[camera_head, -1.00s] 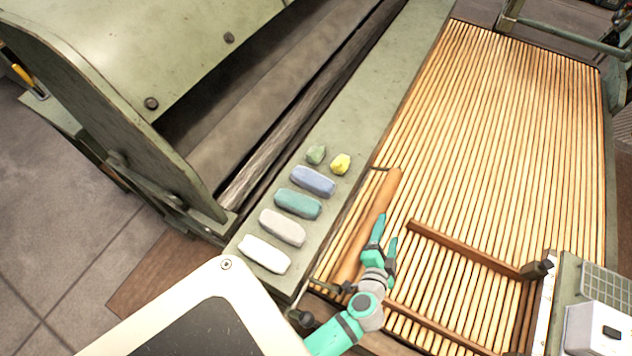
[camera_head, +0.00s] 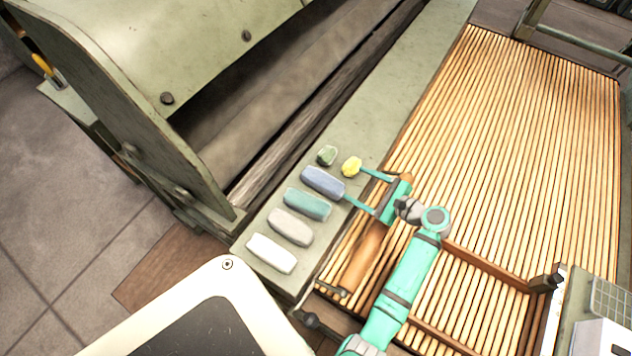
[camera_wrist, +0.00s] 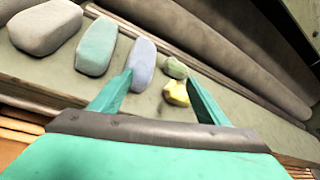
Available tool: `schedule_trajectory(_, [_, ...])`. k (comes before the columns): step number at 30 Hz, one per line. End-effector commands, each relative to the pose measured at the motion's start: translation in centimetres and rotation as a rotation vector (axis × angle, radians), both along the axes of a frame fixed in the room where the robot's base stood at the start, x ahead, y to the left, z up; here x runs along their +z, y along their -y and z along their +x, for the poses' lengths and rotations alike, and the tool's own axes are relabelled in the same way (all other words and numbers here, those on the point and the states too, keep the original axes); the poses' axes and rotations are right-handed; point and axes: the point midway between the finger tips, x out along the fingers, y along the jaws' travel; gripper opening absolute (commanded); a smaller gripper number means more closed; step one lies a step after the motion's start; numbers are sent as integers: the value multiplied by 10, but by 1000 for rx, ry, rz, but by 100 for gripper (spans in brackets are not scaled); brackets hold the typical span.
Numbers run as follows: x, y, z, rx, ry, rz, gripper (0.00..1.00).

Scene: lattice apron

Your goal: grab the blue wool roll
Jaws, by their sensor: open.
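The blue wool roll (camera_head: 322,183) lies on the grey-green metal ledge (camera_head: 395,105), between a teal roll (camera_head: 308,204) and the small green and yellow lumps. In the wrist view the blue roll (camera_wrist: 141,65) is ahead of my left fingertip, which overlaps its near end in the picture. My gripper (camera_head: 352,186) is open and empty, reaching over the ledge from the slatted side. One finger points toward the blue roll's right end and the other toward the yellow lump (camera_head: 351,167). I cannot tell whether a finger touches either.
A grey roll (camera_head: 290,227) and a white roll (camera_head: 271,254) lie beyond the teal one. A green lump (camera_head: 327,156) sits near the yellow one. A machine roller (camera_head: 290,95) runs behind the ledge. A wooden roller (camera_head: 366,256) and slats (camera_head: 520,130) lie under my arm.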

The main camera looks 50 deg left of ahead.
Motion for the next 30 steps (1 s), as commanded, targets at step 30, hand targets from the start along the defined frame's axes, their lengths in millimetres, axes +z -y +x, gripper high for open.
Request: schedule_trajectory(30, [-47, -73, -43, 11, -354, -137, 69])
